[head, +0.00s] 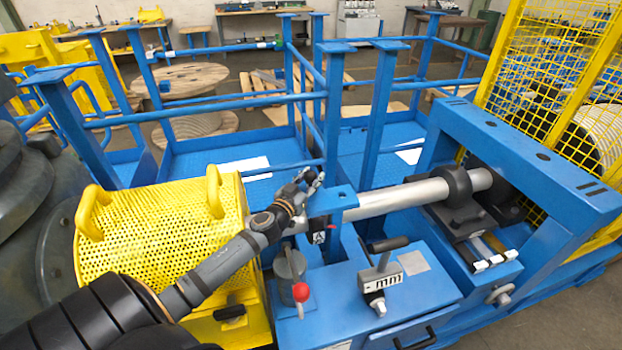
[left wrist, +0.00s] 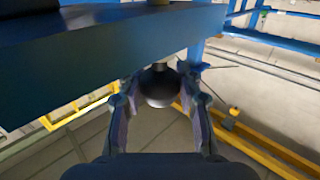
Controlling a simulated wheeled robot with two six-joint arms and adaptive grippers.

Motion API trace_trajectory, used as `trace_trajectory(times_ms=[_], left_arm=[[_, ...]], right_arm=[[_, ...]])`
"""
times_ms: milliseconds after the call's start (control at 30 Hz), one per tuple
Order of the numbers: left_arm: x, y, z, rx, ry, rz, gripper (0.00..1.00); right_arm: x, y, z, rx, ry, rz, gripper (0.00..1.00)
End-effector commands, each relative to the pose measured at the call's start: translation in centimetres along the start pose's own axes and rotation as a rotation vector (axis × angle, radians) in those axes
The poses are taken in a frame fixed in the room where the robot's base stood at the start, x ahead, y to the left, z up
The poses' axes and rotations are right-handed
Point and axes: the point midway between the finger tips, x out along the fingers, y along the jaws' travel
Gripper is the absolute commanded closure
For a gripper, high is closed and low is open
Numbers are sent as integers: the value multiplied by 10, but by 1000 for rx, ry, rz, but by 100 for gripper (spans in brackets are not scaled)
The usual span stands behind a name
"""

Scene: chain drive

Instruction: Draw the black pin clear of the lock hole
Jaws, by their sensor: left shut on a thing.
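My left gripper (head: 312,184) is beside the top of a blue post (head: 333,199) at the near end of a silver bar (head: 400,194). In the left wrist view, my left gripper (left wrist: 160,98) has its two fingers on either side of a dark round knob, the head of the black pin (left wrist: 159,84), and is shut on it. A short paler neck shows between the knob and the edge of a blue plate (left wrist: 90,65). The lock hole is hidden, so I cannot tell how deep the pin sits. I cannot make out the pin in the head view. My right gripper is not in view.
A yellow perforated guard (head: 150,235) stands left of the post under my arm. A red-knobbed lever (head: 300,292) and a black-handled clamp (head: 383,262) stand in front. Blue railings (head: 220,107) rise behind. Open floor shows in the left wrist view.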

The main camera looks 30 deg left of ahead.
Motion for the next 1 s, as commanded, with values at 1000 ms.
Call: trace_trajectory(times_ms=[1000], left_arm=[[0, 0, -64, 1, 2, 1, 100]], right_arm=[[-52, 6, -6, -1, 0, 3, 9]])
